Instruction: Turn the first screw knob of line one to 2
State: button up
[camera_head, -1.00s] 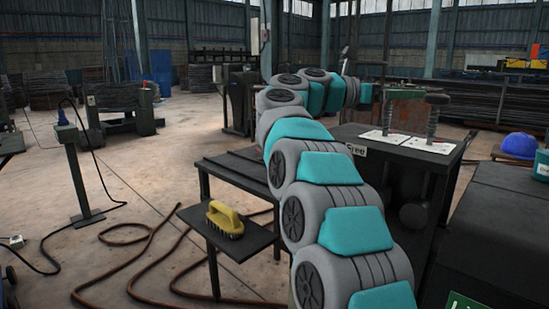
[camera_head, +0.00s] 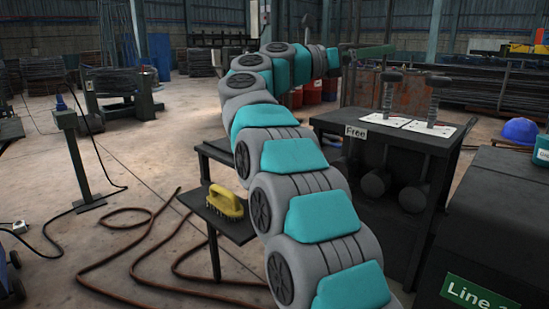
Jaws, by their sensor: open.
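Two screw knobs with flat grey tops stand upright on threaded rods: a left knob (camera_head: 392,76) and a right knob (camera_head: 438,81). Each rises from a white marked plate, the left plate (camera_head: 377,118) and the right plate (camera_head: 422,127), on a dark table; their markings are too small to read. My gripper (camera_head: 388,50) is at the end of the grey and teal arm, above and slightly left of the left knob. It appears apart from both knobs, open and empty; its fingers are small and hard to make out.
The dark table (camera_head: 335,118) carries a "Free" label (camera_head: 356,132), and round weights (camera_head: 375,183) hang below. A dark cabinet with a green "Line" sign (camera_head: 478,294), its number unclear, is lower right. A yellow brush (camera_head: 226,199) lies on a small shelf. Hoses cross the floor.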

jog(key=w+a+r+n+t, duration=0.2)
jog(key=w+r+n+t, duration=0.1)
jog(key=r+n+t, duration=0.35)
jog(key=w+a+f+n+t+y, duration=0.1)
jog(key=w+a+n+t+y, duration=0.1)
jog(key=a+n+t+y, duration=0.55)
jog(key=w+a+n+t+y, duration=0.25)
jog(key=a+n+y, duration=0.4)
jog(key=n, duration=0.75)
jog(key=s+a+f+n+g+y, duration=0.1)
jog(key=s+f+n+g+y, duration=0.2)
jog(key=f, duration=0.6)
jog(key=s+a+f+n+g+y, duration=0.2)
jog(key=s+f+n, duration=0.3)
jog(key=f, duration=0.5)
jog(key=s+a+f+n+g+y, duration=0.2)
jog(key=s+f+n+g+y, duration=0.2)
jog(key=f+n, duration=0.3)
jog(key=shift+f+n, duration=0.3)
jog(key=shift+f, duration=0.85)
jog(key=shift+a+r+g, duration=0.1)
jog(key=shift+a+g, duration=0.05)
jog(key=shift+g, duration=0.1)
